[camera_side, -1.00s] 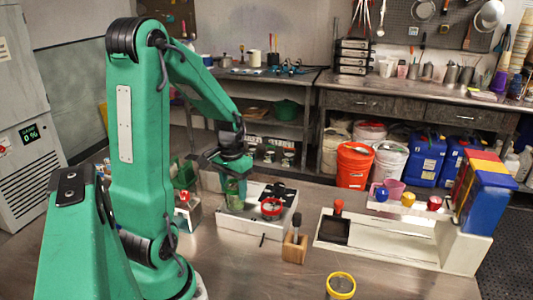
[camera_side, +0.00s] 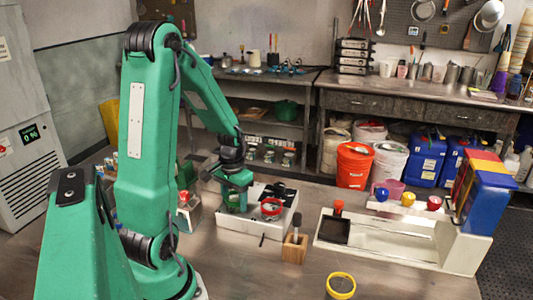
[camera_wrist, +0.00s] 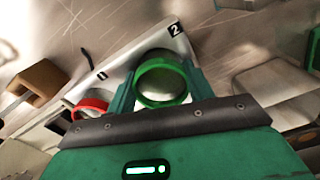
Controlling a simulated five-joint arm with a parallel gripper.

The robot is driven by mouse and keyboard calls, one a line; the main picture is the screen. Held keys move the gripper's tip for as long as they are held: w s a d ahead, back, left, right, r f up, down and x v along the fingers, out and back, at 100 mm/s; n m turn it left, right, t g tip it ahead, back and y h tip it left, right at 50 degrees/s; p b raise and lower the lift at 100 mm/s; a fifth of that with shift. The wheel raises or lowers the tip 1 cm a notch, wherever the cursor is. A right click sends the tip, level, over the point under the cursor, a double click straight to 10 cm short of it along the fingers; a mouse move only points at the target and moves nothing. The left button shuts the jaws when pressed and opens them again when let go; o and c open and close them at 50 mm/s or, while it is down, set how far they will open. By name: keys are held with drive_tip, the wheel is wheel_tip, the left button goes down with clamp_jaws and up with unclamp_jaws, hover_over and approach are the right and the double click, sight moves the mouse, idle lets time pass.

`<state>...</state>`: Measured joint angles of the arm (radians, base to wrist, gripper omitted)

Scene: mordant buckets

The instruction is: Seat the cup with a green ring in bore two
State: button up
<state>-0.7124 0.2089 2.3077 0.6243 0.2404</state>
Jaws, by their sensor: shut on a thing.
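My gripper (camera_side: 236,190) is shut on the green-ringed cup (camera_wrist: 163,80), with a finger on each side of it in the wrist view. In the side view the cup (camera_side: 236,203) is upright and partly covered by the gripper, over the left part of the white block (camera_side: 257,227). The block (camera_wrist: 145,52) carries a label 2 just beyond the cup in the wrist view. Bore two is hidden beneath the cup, and I cannot tell how deep the cup sits. A red-ringed cup (camera_side: 271,207) stands in the block to the right.
A wooden holder (camera_side: 293,250) with a dark tool stands right of the block. A yellow-ringed cup (camera_side: 341,286) is at the front edge of view. A white tray (camera_side: 385,249) with blue, yellow and red knobs behind it lies at right. Bare table lies in front.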

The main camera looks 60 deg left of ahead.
drive_tip(key=o, duration=1.1)
drive_tip(key=shift+f, duration=0.1)
wheel_tip(320, 180, up, 12)
drive_tip(key=shift+r, duration=0.2)
idle(0.4)
drive_tip(key=shift+s+d+r+m+t, duration=0.3)
drive_tip(key=shift+d+r+m+t, duration=0.75)
drive_tip(key=shift+d, duration=2.45)
drive_tip(key=shift+s+d+r+m+t, duration=0.35)
drive_tip(key=shift+d+r+m+t, duration=0.7)
drive_tip(key=shift+d, duration=2.45)
drive_tip(key=shift+s+d+r+m+t, duration=0.3)
drive_tip(key=shift+d+r+m+t, duration=0.75)
drive_tip(key=shift+d, duration=2.45)
drive_tip(key=shift+r+n+g, duration=0.35)
drive_tip(key=shift+n, duration=0.1)
